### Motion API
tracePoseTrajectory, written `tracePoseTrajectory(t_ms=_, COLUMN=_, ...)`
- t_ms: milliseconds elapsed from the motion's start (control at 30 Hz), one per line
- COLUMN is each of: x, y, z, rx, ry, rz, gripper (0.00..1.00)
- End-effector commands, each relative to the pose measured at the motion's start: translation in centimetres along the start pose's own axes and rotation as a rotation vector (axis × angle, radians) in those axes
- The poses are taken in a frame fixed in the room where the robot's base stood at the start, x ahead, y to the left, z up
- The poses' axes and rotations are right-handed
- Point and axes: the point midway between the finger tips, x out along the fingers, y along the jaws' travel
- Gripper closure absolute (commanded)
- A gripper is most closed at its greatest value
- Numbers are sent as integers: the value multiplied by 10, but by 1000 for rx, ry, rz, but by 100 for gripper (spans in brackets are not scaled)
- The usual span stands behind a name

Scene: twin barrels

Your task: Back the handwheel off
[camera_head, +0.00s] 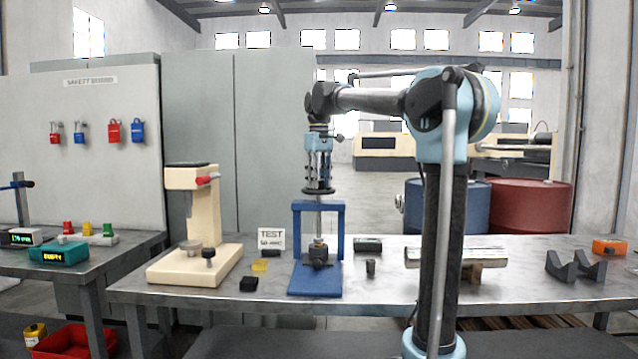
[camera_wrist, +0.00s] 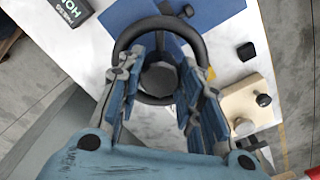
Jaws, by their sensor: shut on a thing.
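A blue press frame (camera_head: 298,230) stands on the metal bench, with a grey vertical screw (camera_head: 319,218) through its crossbar. A dark handwheel (camera_head: 318,191) tops the screw; its round rim (camera_wrist: 121,40) shows in the wrist view. My gripper (camera_head: 318,182) points straight down from above and is shut on the handwheel. In the wrist view the fingers of my gripper (camera_wrist: 160,78) lie on either side of the dark hub, within the rim. A dark block (camera_head: 319,252) sits at the screw's lower end; whether they touch is unclear.
A cream bench press (camera_head: 193,235) with a red handle stands left of the blue frame, beside a TEST sign (camera_head: 271,239). Small dark blocks lie nearby. A metal bar (camera_head: 480,255) and dark V-blocks (camera_head: 575,266) lie to the right. Drums (camera_head: 530,210) stand behind the bench.

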Motion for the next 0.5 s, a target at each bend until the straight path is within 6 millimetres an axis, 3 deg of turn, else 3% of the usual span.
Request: tracePoseTrajectory(t_ms=500, x=0, y=3, z=1, rx=-486, ry=-3, rz=3, gripper=90)
